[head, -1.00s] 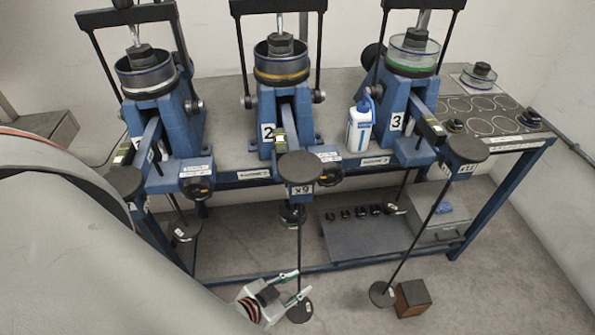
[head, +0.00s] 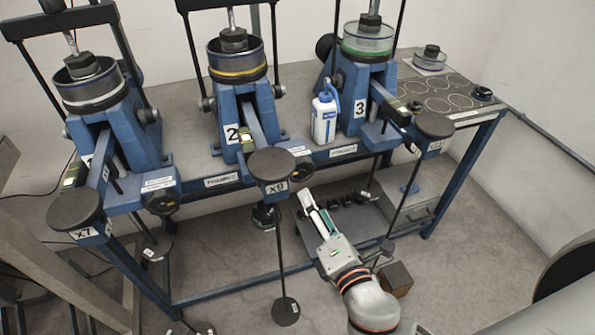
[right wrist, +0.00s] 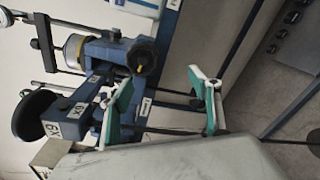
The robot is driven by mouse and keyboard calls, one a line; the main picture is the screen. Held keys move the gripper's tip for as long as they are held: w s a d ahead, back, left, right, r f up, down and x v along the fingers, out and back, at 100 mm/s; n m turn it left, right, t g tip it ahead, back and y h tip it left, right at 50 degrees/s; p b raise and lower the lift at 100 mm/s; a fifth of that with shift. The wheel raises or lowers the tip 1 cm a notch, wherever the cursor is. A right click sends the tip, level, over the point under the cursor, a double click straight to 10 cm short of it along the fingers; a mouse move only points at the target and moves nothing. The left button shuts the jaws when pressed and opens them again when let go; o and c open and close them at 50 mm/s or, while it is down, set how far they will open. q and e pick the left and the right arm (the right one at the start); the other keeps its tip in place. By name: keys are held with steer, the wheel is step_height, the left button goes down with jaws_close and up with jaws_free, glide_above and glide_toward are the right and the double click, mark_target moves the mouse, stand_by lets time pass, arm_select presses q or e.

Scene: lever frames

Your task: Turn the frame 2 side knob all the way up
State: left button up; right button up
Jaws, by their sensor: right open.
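Frame 2 (head: 232,133) is the middle blue lever frame, with a yellow-ringed cup on top and a lever ending in a black disc marked X9 (head: 271,164). Its black side knob (head: 302,174) sits to the right of that disc, low on the frame. My right gripper (head: 312,200) is below and slightly right of the knob, apart from it. In the right wrist view the knob (right wrist: 143,57) shows with its lobes, beyond the open, empty green-and-white fingers (right wrist: 165,80). My left gripper is out of view.
Frame 1 (head: 93,150) is left and frame 3 (head: 362,105) right. A white bottle (head: 324,120) stands between frames 2 and 3. A weight hanger rod (head: 281,250) hangs below X9, left of my right arm. A brown block (head: 396,279) is on the floor.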

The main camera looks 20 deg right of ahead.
mark_target(302, 173)
steer(key=shift+n+t, duration=0.5)
steer(key=shift+n, duration=0.3)
steer(key=w+r, duration=0.1)
steer(key=w, duration=0.2)
steer(key=w+r, duration=0.1)
steer(key=w, duration=0.2)
steer(key=w+r, duration=0.1)
steer(key=w, duration=0.2)
steer(key=shift+w+a+p, duration=0.25)
steer(key=shift+p, duration=0.1)
steer(key=shift+w+f, duration=0.1)
steer(key=shift+w, duration=0.2)
steer(key=shift+c, duration=1)
steer(key=c, duration=1.2)
